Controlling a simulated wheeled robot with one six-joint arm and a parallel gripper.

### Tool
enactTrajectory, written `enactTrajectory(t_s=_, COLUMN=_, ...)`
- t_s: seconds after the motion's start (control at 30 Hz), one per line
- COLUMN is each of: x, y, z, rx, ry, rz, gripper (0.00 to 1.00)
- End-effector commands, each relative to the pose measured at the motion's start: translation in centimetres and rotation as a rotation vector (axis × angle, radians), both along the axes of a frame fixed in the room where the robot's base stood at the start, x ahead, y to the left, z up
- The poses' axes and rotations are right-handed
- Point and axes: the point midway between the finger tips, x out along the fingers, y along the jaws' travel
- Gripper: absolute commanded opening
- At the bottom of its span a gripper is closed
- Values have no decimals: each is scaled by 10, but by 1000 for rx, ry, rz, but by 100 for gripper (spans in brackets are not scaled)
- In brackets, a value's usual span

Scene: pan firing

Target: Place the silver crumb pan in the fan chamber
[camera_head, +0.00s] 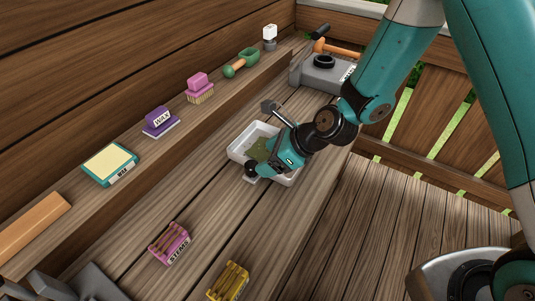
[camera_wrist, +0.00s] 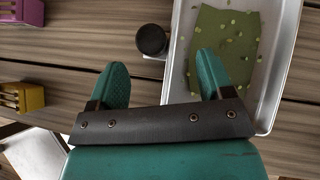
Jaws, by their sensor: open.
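The silver crumb pan (camera_head: 235,150) is a shallow pale metal tray on the wooden bench, with a green sheet and scattered crumbs inside. Its rim (camera_wrist: 282,70) fills the right of the wrist view. A round black knob (camera_wrist: 152,40) sits on a small tab at the pan's near side. My gripper (camera_head: 264,167) is low over the pan's near side and hides part of it. In the wrist view my gripper (camera_wrist: 163,72) is open and empty, with the knob ahead, between the lines of the two fingers. I cannot tell for sure which object is the fan chamber.
A grey box (camera_head: 315,76) with a black ring and a label stands at the far bench end. Pink (camera_head: 169,243) and yellow (camera_head: 228,283) labelled holders stand nearer. Grey parts (camera_head: 92,284) show bottom left.

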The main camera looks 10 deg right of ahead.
Motion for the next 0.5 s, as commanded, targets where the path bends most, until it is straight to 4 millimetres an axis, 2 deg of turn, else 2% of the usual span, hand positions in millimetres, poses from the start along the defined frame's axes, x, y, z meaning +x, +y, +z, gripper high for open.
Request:
enactTrajectory(t_s=0.13, x=1, y=10, z=-6, rx=-1, ry=0, rz=4, gripper=74)
enactTrajectory(t_s=0.3, x=5, y=32, z=-21, rx=-1, ry=0, rz=4, gripper=74)
enactTrajectory(t_s=0.5, x=11, y=41, z=-34, rx=-1, ry=-3, rz=1, gripper=74)
